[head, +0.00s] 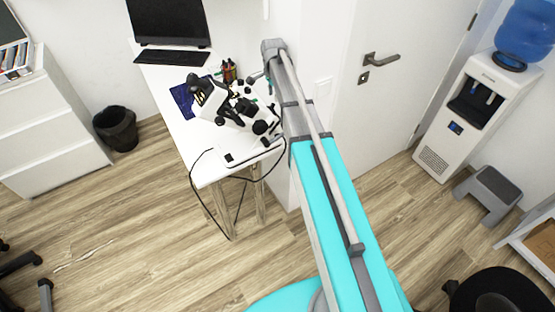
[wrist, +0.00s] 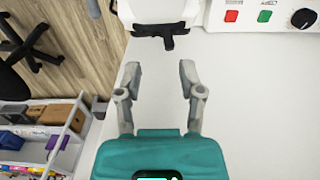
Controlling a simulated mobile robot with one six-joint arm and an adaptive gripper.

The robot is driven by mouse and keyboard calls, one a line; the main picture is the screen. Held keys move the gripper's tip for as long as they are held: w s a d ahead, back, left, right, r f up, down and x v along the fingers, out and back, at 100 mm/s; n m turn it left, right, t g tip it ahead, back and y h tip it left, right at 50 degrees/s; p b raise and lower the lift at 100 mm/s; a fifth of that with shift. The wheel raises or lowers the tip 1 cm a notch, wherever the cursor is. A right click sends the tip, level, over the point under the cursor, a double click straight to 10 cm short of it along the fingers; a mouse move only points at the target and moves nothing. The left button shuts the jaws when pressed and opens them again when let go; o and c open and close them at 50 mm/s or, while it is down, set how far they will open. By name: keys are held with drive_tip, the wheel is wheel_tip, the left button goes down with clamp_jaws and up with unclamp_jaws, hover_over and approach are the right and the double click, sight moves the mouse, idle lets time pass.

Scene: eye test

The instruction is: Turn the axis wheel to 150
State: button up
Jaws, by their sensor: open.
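My gripper (wrist: 159,78) is open and empty in the wrist view, its two grey fingers apart over a plain white surface (wrist: 160,105). Beyond the fingertips is a white device (wrist: 158,10) with a black fitting (wrist: 160,36) on its lower edge. To its right, a white panel (wrist: 270,14) carries a black round knob (wrist: 303,18). I cannot make out which part is the axis wheel, nor any number. In the head view, a white instrument with black knobs (head: 233,108) stands on the white desk (head: 165,75), left of my arm. My gripper is mostly hidden there.
The panel has a red button (wrist: 232,16) and a green button (wrist: 264,16). A bin (head: 117,130), water cooler (head: 470,110) and stool (head: 488,190) stand around.

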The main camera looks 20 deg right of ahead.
drive_tip(key=shift+r+p, duration=4.25)
drive_tip(key=shift+r, duration=0.3)
drive_tip(key=s+a+f+n+b, duration=0.2)
drive_tip(key=s+f+n+b, duration=0.3)
drive_tip(key=s, duration=0.4)
drive_tip(key=s+a+f+n+b, duration=0.2)
drive_tip(key=s+f+n+b, duration=0.3)
drive_tip(key=s, duration=0.4)
drive_tip(key=s+a+f+n+b, duration=0.2)
drive_tip(key=s+f+n+b, duration=0.3)
drive_tip(key=s, duration=0.5)
drive_tip(key=shift+a, duration=0.35)
drive_tip(key=shift+r, duration=0.1)
wheel_tip(320, 180, up, 14)
drive_tip(key=r+m+p, duration=0.1)
drive_tip(key=m+p, duration=1.3)
drive_tip(key=p, duration=0.1)
hover_over(272, 106)
drive_tip(key=shift+w+d+f, duration=0.25)
drive_tip(key=shift+w+d, duration=0.1)
drive_tip(key=shift+w, duration=0.1)
drive_tip(key=shift+f+b, duration=0.15)
drive_tip(key=shift+b, duration=0.15)
wheel_tip(272, 106, down, 14)
drive_tip(key=b, duration=1.3)
drive_tip(key=shift+r, duration=0.2)
